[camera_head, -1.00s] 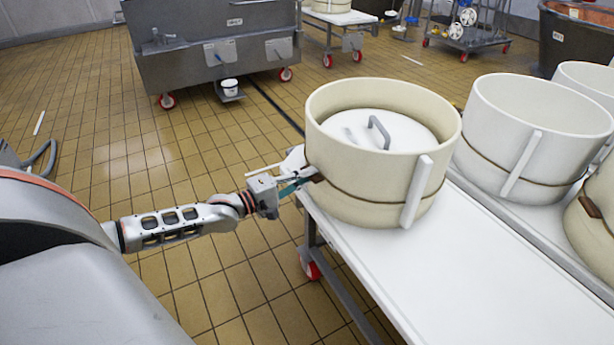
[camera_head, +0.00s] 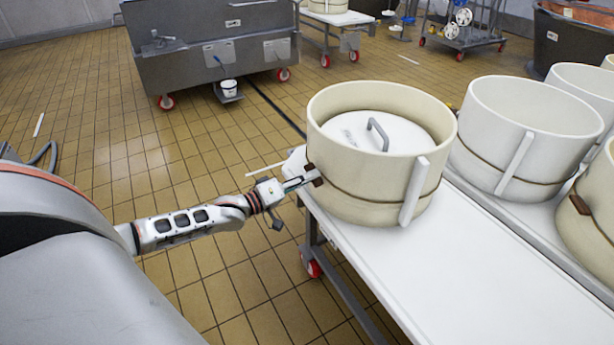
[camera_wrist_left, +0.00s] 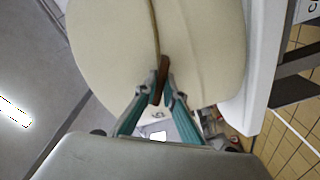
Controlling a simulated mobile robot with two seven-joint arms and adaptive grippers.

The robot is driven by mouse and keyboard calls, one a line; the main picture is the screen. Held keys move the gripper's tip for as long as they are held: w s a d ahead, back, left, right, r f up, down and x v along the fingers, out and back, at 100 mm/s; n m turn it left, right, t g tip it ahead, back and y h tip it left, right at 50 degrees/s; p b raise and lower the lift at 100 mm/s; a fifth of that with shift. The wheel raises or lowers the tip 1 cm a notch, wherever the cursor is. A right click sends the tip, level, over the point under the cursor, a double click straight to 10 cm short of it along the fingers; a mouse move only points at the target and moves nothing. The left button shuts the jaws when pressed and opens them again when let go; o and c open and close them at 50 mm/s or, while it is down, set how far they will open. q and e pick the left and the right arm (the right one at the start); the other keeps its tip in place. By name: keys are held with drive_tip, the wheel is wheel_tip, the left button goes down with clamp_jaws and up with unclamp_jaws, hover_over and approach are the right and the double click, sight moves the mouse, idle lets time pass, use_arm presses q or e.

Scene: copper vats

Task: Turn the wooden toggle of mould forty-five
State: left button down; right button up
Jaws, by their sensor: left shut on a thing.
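The mould is a cream round hoop (camera_head: 350,190) with a cord around it, standing on the white table. A white lid with a grey handle (camera_head: 378,133) sits inside it. The small brown wooden toggle (camera_head: 310,168) is on the cord at the mould's left side; it also shows in the left wrist view (camera_wrist_left: 162,72), lying along the wall. My left gripper (camera_head: 304,182) is at the toggle, and its teal fingers (camera_wrist_left: 160,88) are shut on it from both sides. The fingers partly hide the toggle in the head view. My right gripper is not in view.
More cream and white moulds (camera_head: 525,130) stand on the right, one with its own brown toggle (camera_head: 580,204). The white table top (camera_head: 470,270) is bare in front of the mould. A grey vat on red wheels (camera_head: 210,50) stands at the back left; tiled floor is open between.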

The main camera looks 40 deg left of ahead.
use_arm(q)
drive_tip(key=m, duration=0.3)
drive_tip(key=shift+r+p, duration=0.15)
drive_tip(key=shift+p, duration=0.25)
drive_tip(key=shift+m, duration=0.9)
drive_tip(key=m+p, duration=0.1)
drive_tip(key=m, duration=0.5)
drive_tip(key=shift+p, duration=0.4)
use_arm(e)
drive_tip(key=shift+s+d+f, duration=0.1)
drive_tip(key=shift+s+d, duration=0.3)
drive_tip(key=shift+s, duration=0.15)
use_arm(q)
drive_tip(key=shift+f+m, duration=0.2)
drive_tip(key=shift+m, duration=0.2)
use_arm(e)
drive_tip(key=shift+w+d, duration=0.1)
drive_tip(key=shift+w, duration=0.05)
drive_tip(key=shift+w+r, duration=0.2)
use_arm(q)
drive_tip(key=c, duration=2.1)
unclamp_jaws()
drive_tip(key=shift+c, duration=0.2)
